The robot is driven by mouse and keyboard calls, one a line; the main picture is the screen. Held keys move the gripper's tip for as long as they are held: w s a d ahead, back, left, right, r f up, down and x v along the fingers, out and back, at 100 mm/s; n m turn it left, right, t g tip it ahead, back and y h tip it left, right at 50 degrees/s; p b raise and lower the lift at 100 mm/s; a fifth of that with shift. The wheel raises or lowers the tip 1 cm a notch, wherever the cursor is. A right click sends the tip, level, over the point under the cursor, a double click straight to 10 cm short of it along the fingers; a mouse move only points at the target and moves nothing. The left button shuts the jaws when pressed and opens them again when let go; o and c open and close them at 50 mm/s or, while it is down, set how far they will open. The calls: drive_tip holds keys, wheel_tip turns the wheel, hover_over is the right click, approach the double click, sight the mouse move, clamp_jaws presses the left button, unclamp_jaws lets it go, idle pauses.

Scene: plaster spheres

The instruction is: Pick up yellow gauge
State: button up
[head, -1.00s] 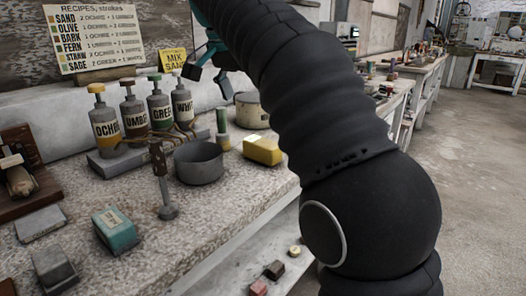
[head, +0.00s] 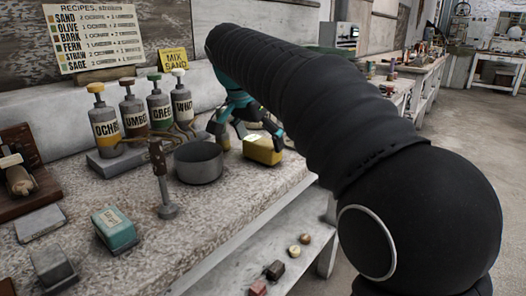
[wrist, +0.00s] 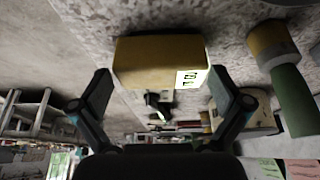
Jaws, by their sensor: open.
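The yellow gauge is a yellow box-shaped block (head: 262,151) on the speckled bench, right of the grey pot in the head view. In the wrist view the yellow block (wrist: 150,62) shows a pale label with dark marks and lies between the two fingers. My gripper (head: 258,140), teal and black, is lowered at the block. In the wrist view my gripper (wrist: 162,92) is open, with one finger on each side of the block and some gap visible. I cannot tell whether a finger touches it.
A grey pot (head: 198,162) stands close left of the block. A green-and-ochre cylinder (wrist: 285,75) stands close beside it in the wrist view. Labelled pump bottles (head: 104,122) stand behind. A metal stand (head: 163,180) and teal block (head: 115,229) are nearer the front.

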drive_tip(key=shift+x, duration=1.05)
drive_tip(key=c, duration=1.1)
drive_tip(key=shift+o, duration=0.2)
drive_tip(key=shift+r, duration=0.45)
drive_tip(key=r, duration=0.3)
drive_tip(key=shift+w+d+r, duration=0.15)
drive_tip(key=shift+d+r, duration=0.1)
drive_tip(key=shift+r, duration=0.05)
drive_tip(key=w+d+r, duration=0.4)
drive_tip(key=d+r, duration=0.2)
drive_tip(key=d, duration=0.4)
drive_tip(key=shift+d+r, duration=0.2)
drive_tip(key=shift+r, duration=0.05)
